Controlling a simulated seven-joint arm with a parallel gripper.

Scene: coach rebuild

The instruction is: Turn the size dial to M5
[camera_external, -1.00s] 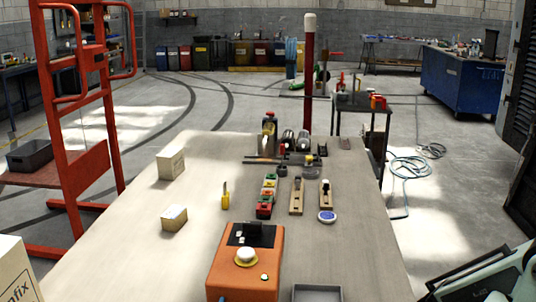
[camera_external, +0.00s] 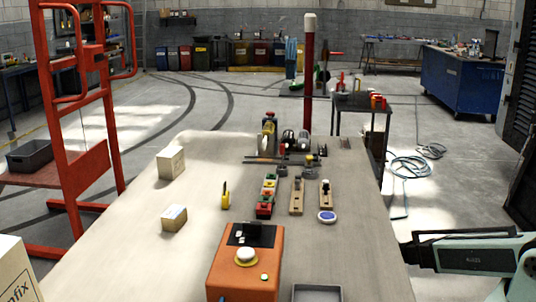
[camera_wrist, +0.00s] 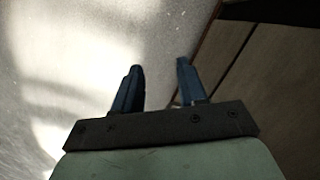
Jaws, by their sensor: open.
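An orange machine (camera_external: 246,265) stands at the front of the table, with a dark panel on top. A round white dial (camera_external: 246,255) with a yellow ring sits on its face, a small pale button below it to the right. Its markings are too small to read, so I cannot tell the setting. My gripper (camera_wrist: 160,70) shows in the wrist view with its two blue fingers apart and nothing between them. In the external view my arm is at the right edge, beyond the table's right side and well apart from the machine. The dial is not in the wrist view.
A grey tray (camera_external: 317,293) lies right of the machine. Two boxes (camera_external: 171,162) (camera_external: 174,218), a yellow tool (camera_external: 225,196), and a blue-white disc (camera_external: 326,216) are farther back. The table (camera_external: 362,255) is clear on its right side.

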